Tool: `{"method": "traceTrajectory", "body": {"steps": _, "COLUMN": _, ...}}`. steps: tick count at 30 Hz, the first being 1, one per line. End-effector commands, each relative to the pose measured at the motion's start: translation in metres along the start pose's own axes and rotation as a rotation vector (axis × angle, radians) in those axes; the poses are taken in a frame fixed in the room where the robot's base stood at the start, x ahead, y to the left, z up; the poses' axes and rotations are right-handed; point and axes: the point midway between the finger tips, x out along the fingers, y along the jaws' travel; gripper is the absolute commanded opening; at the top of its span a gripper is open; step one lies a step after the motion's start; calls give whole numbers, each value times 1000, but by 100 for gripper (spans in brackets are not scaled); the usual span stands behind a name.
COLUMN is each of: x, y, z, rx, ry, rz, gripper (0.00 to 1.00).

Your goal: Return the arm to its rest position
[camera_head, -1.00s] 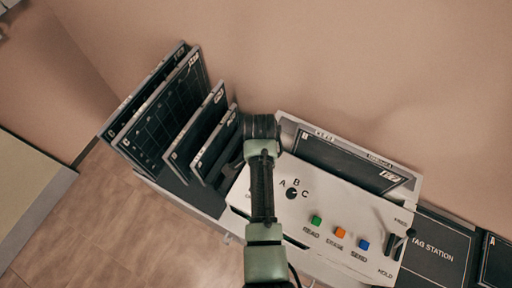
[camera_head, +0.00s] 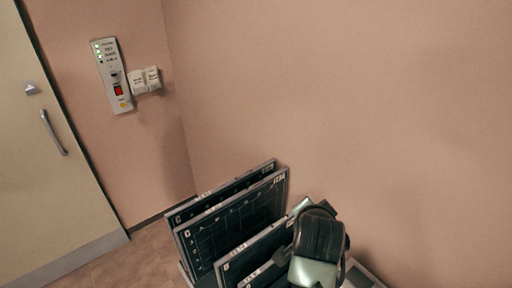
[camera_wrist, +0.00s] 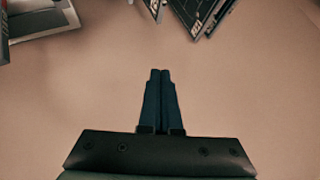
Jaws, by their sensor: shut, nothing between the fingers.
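My arm (camera_head: 318,245) rises at the lower right of the head view, in front of the rack of dark panels. In the wrist view my gripper (camera_wrist: 160,75) is shut, its two dark fingers together with nothing between them. The fingers point toward a plain pinkish-beige surface. In the head view the fingers are hidden behind the wrist.
Several dark gridded panels (camera_head: 235,218) stand upright in a rack close to my arm's left. A wall panel (camera_head: 113,75) with a red switch and a door (camera_head: 45,180) are at the left. The wall (camera_head: 380,110) above my arm is bare.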

Motion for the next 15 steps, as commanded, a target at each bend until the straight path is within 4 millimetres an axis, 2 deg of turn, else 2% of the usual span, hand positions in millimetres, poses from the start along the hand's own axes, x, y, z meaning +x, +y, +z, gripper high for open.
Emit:
{"method": "traceTrajectory", "body": {"steps": 1, "x": -14, "y": -28, "z": -17, "rx": -64, "ry": 94, "rz": -96, "gripper": 0}}
{"method": "traceTrajectory", "body": {"steps": 3, "x": -44, "y": -65, "z": -41, "rx": -151, "ry": 225, "rz": -213, "gripper": 0}}
{"method": "traceTrajectory", "body": {"steps": 5, "x": -75, "y": -95, "z": -58, "rx": -222, "ry": 342, "rz": -307, "gripper": 0}}
{"method": "traceTrajectory", "body": {"steps": 7, "x": -118, "y": -125, "z": -74, "rx": -299, "ry": 484, "rz": -407, "gripper": 0}}
{"method": "traceTrajectory", "body": {"steps": 9, "x": -165, "y": -149, "z": -85, "rx": -366, "ry": 631, "rz": -499, "gripper": 0}}
{"method": "traceTrajectory", "body": {"steps": 11, "x": -208, "y": -164, "z": -91, "rx": -417, "ry": 760, "rz": -570, "gripper": 0}}
{"method": "traceTrajectory", "body": {"steps": 12, "x": -238, "y": -172, "z": -93, "rx": -447, "ry": 847, "rz": -613, "gripper": 0}}
{"method": "traceTrajectory", "body": {"steps": 15, "x": -305, "y": -181, "z": -93, "rx": -502, "ry": 1044, "rz": -696, "gripper": 0}}
